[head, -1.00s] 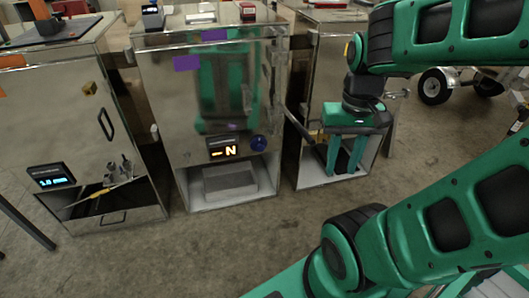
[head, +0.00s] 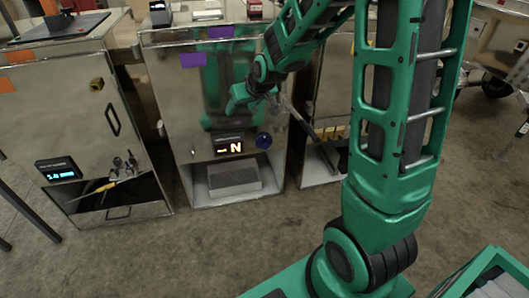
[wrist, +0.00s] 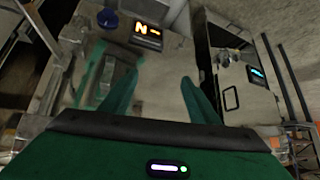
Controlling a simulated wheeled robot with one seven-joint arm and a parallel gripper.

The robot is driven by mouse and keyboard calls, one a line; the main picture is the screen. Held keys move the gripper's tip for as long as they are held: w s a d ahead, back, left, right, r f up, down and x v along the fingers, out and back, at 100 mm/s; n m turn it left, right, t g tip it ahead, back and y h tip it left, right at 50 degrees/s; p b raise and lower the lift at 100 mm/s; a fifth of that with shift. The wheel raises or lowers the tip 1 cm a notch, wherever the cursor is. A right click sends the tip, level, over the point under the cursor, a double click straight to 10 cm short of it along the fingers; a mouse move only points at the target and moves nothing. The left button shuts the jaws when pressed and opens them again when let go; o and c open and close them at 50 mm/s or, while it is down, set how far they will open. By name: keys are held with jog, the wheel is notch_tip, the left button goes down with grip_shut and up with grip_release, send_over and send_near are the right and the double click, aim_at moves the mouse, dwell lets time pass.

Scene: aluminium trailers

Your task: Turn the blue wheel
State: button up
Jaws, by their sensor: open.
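The blue wheel (head: 263,140) is a small round knob on the front of the middle metal cabinet (head: 165,100). It sits just right of a lit display (head: 229,144) showing "- N". In the wrist view the wheel (wrist: 107,18) is at the top left, beyond the fingertips and to their left. My gripper (wrist: 160,77) is open, with nothing between its two green fingers. In the head view my gripper (head: 246,97) is in front of the middle cabinet, above the wheel and apart from it. Its fingers are hard to make out there.
A left cabinet (head: 75,100) has a black handle, a blue-lit display (head: 59,169) and small fittings. A low opening in the middle cabinet holds a grey block (head: 233,176). A right cabinet (head: 325,100) is partly behind my arm.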

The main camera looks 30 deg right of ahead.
jog(key=w+d+f+t, duration=0.1)
jog(key=w+d+f, duration=0.1)
jog(key=w+f, duration=0.4)
jog(key=w+d+f+t, duration=0.2)
jog(key=w+d+f, duration=0.1)
jog(key=w+f, duration=0.3)
jog(key=m+t+h, duration=0.4)
jog(key=t+h, duration=0.2)
send_near(266, 147)
jog(key=x, duration=0.8)
jog(key=shift+w, duration=0.15)
jog(key=c, duration=1.1)
